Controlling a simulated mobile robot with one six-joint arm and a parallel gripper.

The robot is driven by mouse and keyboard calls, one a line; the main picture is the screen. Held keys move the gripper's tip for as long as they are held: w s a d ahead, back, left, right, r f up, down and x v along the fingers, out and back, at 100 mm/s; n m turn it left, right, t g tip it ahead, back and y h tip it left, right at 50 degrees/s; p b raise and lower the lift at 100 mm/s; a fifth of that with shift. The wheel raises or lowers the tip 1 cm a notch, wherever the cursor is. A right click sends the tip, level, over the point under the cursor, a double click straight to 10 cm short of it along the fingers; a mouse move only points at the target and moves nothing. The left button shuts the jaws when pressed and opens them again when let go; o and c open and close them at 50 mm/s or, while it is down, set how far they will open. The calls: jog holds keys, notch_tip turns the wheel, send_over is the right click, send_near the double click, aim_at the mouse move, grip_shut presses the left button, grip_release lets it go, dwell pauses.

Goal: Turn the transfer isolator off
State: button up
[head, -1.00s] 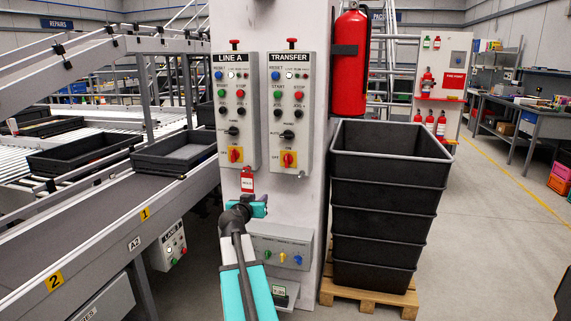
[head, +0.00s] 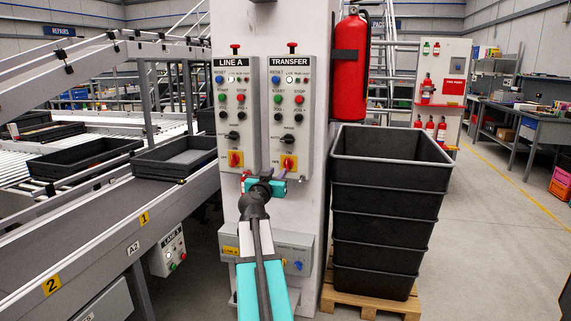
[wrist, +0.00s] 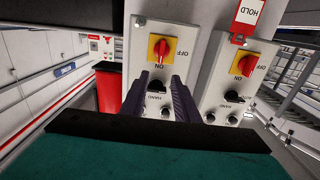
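The transfer isolator is a red handle on a yellow plate (head: 288,163), low on the grey TRANSFER panel (head: 291,110). In the wrist view the isolator (wrist: 161,48) appears upside down, its handle roughly upright in line with the ON mark; OFF is to one side. My gripper (head: 266,179) is just below the panels, in front of the pillar. In the wrist view its two dark fingers (wrist: 161,82) are apart with nothing between them. They point towards the transfer isolator and look short of its handle; the exact gap cannot be told.
The LINE A panel (head: 236,110) beside it has a similar isolator (wrist: 244,63), with a red HOLD tag (wrist: 249,14) by it. A lower grey box (head: 297,254) is partly behind my arm. A fire extinguisher (head: 350,65) and stacked black bins (head: 390,190) stand right; a conveyor runs left.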

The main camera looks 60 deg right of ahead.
aim_at(287, 161)
jog(key=shift+p+x, duration=0.5)
jog(key=shift+x, duration=6.15)
jog(key=shift+f, duration=0.1)
grip_shut()
